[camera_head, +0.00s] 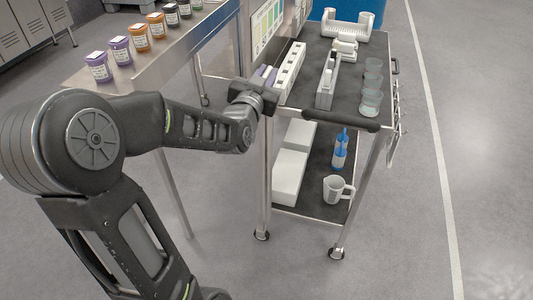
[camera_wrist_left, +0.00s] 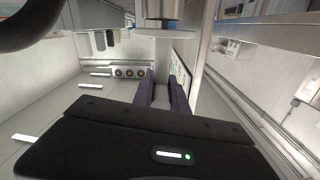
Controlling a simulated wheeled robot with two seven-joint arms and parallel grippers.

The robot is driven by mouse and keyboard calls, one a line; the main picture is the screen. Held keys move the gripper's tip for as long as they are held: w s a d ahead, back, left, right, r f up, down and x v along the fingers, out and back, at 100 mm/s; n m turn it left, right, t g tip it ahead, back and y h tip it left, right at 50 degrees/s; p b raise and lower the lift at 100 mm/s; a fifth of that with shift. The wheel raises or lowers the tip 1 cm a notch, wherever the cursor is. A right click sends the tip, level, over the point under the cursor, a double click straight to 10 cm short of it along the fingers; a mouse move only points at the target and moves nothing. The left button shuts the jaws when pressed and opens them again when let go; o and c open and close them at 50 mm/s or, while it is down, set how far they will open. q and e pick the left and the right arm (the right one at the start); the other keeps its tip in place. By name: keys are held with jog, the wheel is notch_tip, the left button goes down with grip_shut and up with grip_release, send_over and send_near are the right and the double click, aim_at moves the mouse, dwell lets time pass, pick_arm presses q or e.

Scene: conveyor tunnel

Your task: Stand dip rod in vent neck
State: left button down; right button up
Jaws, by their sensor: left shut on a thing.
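My left gripper (camera_head: 267,73) is at the near left edge of the cart's top, beside a long white rack (camera_head: 290,70) with a row of openings. Its two dark purple fingers also show in the left wrist view (camera_wrist_left: 161,88). My right gripper is not in view.
The cart's dark top (camera_head: 312,62) carries a narrow grey rack (camera_head: 327,82), several clear beakers (camera_head: 370,103) and a white holder (camera_head: 346,29). A jug (camera_head: 336,189) and white boxes (camera_head: 290,170) stand below. Labelled jars (camera_head: 121,51) line a metal shelf at left.

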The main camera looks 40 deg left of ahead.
pick_arm(q)
jog(key=shift+r+p, duration=0.35)
jog(key=shift+r, duration=0.8)
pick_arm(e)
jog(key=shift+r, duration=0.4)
